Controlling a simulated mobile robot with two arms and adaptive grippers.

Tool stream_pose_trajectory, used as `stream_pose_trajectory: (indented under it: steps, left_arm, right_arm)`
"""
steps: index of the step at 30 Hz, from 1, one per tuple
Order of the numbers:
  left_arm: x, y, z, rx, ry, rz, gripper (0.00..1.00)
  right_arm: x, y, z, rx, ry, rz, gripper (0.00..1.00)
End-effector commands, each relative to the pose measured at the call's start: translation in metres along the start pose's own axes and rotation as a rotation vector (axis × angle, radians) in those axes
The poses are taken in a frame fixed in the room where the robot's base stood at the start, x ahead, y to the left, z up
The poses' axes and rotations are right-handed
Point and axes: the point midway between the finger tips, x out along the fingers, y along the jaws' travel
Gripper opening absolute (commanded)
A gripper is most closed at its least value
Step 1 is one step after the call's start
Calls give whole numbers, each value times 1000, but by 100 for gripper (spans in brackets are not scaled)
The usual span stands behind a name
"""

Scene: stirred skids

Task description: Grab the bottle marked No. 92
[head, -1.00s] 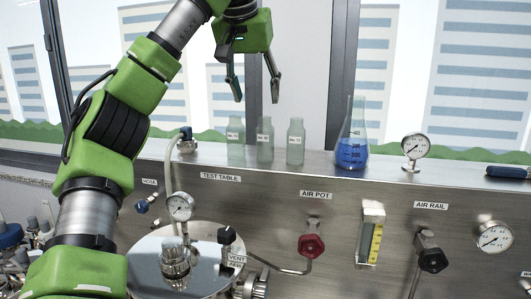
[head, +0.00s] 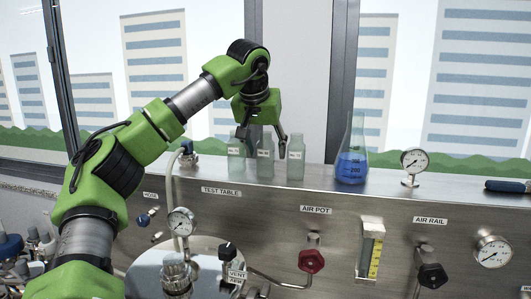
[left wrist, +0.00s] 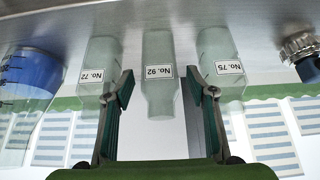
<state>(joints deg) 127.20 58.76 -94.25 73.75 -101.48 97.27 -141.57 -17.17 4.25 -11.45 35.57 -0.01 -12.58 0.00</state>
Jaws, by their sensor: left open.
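Three clear glass bottles stand in a row on the steel ledge. The bottle No. 92 (head: 265,172) is the middle one; its label reads upside down in the left wrist view (left wrist: 158,88). The bottle No. 72 (left wrist: 98,70) and the bottle No. 75 (left wrist: 222,68) flank it; in the head view they are the right one (head: 296,170) and the left one (head: 236,168). My left gripper (head: 262,139) is open at the top of the middle bottle. In the left wrist view its fingers (left wrist: 160,86) show on either side of No. 92, not visibly touching it. My right gripper is out of view.
A flask with blue liquid (head: 351,168) stands right of the bottles, then a gauge (head: 414,161) and a blue-handled tool (head: 505,186). A hose fitting (head: 187,153) is at left. Gaps between the bottles are narrow. Valves and gauges project from the panel below.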

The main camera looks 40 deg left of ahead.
Motion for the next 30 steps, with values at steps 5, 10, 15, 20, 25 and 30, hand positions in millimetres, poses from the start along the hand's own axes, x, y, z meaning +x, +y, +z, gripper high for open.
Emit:
stream_pose_trajectory:
  steps: [5,10,15,20,25,30]
  left_arm:
    - [8,0,0,0,0,0,51]
    - [8,0,0,0,1,0,46]
    - [8,0,0,0,1,0,11]
    - [8,0,0,0,1,0,11]
    - [7,0,0,0,1,0,11]
    - [0,0,-5,0,3,1,11]
  right_arm:
    - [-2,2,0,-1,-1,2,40]
    - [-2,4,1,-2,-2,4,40]
    - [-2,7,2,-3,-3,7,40]
    - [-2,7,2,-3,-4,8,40]
    - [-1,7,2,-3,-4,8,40]
    - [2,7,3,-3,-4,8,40]
